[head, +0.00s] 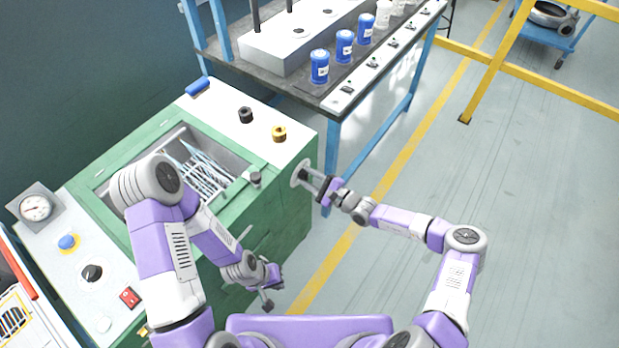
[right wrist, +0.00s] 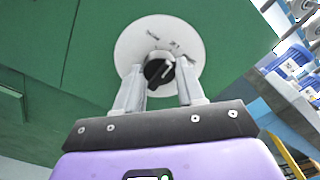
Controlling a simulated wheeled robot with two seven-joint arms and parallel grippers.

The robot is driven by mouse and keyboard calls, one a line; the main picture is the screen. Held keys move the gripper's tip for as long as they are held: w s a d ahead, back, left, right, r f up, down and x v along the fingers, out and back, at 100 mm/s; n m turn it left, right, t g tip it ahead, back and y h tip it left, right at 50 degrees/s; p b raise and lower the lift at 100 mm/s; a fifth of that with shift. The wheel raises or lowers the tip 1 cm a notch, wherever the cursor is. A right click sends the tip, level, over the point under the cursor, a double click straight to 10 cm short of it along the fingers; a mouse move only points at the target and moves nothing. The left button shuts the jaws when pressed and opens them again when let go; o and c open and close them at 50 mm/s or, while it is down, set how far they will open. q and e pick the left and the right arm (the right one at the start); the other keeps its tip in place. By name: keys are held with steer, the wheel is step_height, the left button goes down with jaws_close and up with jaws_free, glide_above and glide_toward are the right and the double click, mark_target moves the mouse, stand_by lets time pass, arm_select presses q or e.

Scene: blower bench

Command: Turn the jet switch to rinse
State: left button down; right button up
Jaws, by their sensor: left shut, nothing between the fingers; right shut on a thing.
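The jet switch is a black knob (right wrist: 158,72) on a white round dial (right wrist: 140,38), mounted on the green side wall of the bench. Small dark lettering shows at the top of the dial, too small to read surely. In the head view the dial (head: 299,173) is seen edge-on at the bench's right side. My right gripper (right wrist: 160,88) is shut on the knob, one finger on each side; it also shows in the head view (head: 313,184). My left gripper (head: 268,298) is shut and empty, low in front of the green bench.
The green bench (head: 270,218) has an open basin with thin rods, and a black knob (head: 246,115) and a yellow knob (head: 279,133) on top. A blue-legged table (head: 333,150) with blue jars stands behind. The floor to the right is clear up to yellow rails (head: 487,65).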

steer(key=shift+r+m+p, duration=0.1)
steer(key=shift+m+p, duration=0.65)
steer(key=shift+m, duration=0.15)
steer(key=shift+m+p, duration=0.7)
steer(key=shift+m, duration=0.5)
steer(key=shift+m+p, duration=0.35)
steer(key=shift+m, duration=1.95)
steer(key=o, duration=1)
steer(key=shift+o, duration=0.2)
steer(key=shift+s, duration=0.1)
